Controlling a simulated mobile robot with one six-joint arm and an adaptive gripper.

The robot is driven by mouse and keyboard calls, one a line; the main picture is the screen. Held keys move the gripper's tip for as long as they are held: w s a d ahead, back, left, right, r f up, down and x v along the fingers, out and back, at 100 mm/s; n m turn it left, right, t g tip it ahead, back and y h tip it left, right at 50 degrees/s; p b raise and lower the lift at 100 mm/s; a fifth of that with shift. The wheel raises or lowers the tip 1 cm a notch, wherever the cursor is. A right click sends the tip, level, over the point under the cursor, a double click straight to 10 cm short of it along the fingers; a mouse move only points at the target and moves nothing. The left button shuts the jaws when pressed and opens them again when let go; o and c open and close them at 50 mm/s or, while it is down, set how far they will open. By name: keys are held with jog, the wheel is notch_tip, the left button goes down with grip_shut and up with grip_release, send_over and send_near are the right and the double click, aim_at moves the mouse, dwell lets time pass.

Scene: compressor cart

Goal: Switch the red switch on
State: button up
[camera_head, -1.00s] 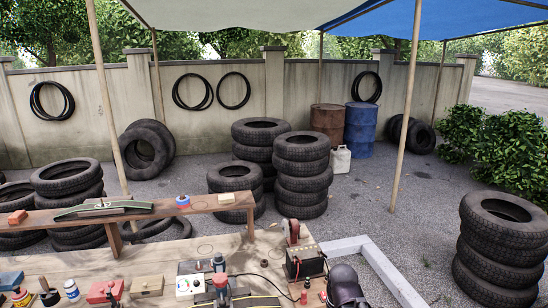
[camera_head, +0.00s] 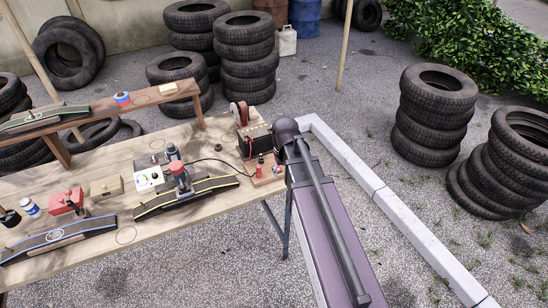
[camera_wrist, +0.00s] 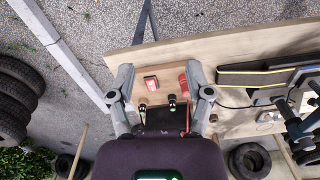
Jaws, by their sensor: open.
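The red switch (camera_wrist: 151,84) is a small red rocker in a pale frame on a wooden board (camera_wrist: 160,71), seen in the wrist view. Whether it is on or off is too small to tell. My gripper (camera_wrist: 162,97) is open, with one finger on each side of the board in the picture. The switch lies between the fingers, left of the middle, with no visible contact. Its height above the board is unclear. In the head view the board (camera_head: 267,180) is at the bench's right end, and my arm hides part of that area.
A dark battery-like box (camera_head: 254,142) stands behind the board in the head view. Tools crowd the bench (camera_head: 190,212) to the left. Stacked tyres (camera_head: 432,115) stand right.

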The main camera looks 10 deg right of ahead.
jog(key=w+d+n, duration=0.1)
jog(key=w, duration=1.6)
jog(key=shift+w+d+f+n+b, duration=0.15)
jog(key=shift+d+f+n+b, duration=0.15)
jog(key=shift+d+f, duration=0.1)
jog(key=shift+f, duration=0.15)
notch_tip(320, 180, down, 14)
jog(key=b, duration=1.3)
jog(key=shift+a+r+b, duration=0.1)
jog(key=shift+r+b, duration=0.15)
jog(key=shift+b, duration=0.15)
grip_shut()
